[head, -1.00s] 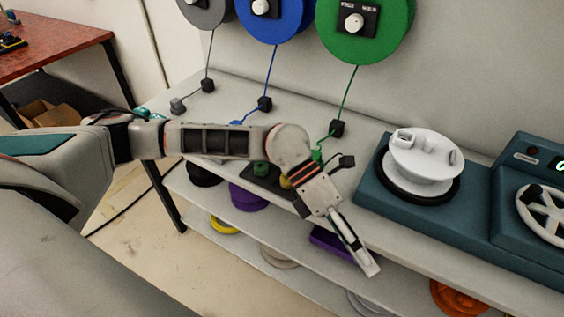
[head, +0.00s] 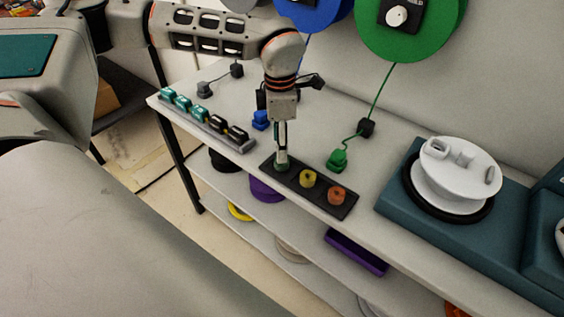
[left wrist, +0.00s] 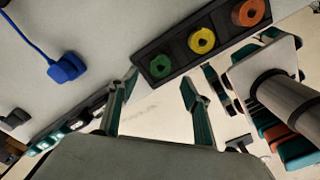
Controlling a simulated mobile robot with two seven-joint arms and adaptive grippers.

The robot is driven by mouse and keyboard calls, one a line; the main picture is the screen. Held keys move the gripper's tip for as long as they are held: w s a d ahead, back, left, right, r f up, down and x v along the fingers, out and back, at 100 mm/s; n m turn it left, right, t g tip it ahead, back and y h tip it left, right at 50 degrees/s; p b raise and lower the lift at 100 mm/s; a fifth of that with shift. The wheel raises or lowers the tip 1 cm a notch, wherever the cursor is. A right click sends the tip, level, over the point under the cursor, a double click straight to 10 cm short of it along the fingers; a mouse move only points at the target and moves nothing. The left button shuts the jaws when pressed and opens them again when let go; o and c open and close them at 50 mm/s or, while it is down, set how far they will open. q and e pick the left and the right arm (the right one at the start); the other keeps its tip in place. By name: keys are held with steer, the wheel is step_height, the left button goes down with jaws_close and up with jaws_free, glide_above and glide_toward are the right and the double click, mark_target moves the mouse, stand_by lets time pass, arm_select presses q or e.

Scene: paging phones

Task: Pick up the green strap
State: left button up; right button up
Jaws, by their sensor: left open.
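The green strap (left wrist: 161,67) is a small green roll in the end compartment of a black tray (left wrist: 175,50), beside a yellow roll (left wrist: 201,41) and an orange roll (left wrist: 249,12). My left gripper (left wrist: 158,80) is open, with its two fingers apart. In the left wrist view the green strap shows between and beyond the fingertips, with nothing held. In the head view the left gripper (head: 282,162) points down over the left end of the black tray (head: 345,208) and covers most of the green strap. My right gripper is not in view.
A green plug (head: 337,160) on a cord lies behind the tray, and a blue plug (head: 261,120) lies to its left. A rack of teal and black pieces (head: 208,121) stands at the bench's left front edge. A teal machine with a white reel (head: 455,170) stands right.

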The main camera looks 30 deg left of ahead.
arm_select(q)
step_height(320, 180, down, 5)
steer(key=shift+w+f, duration=0.15)
steer(key=shift+d, duration=0.1)
steer(key=c, duration=0.9)
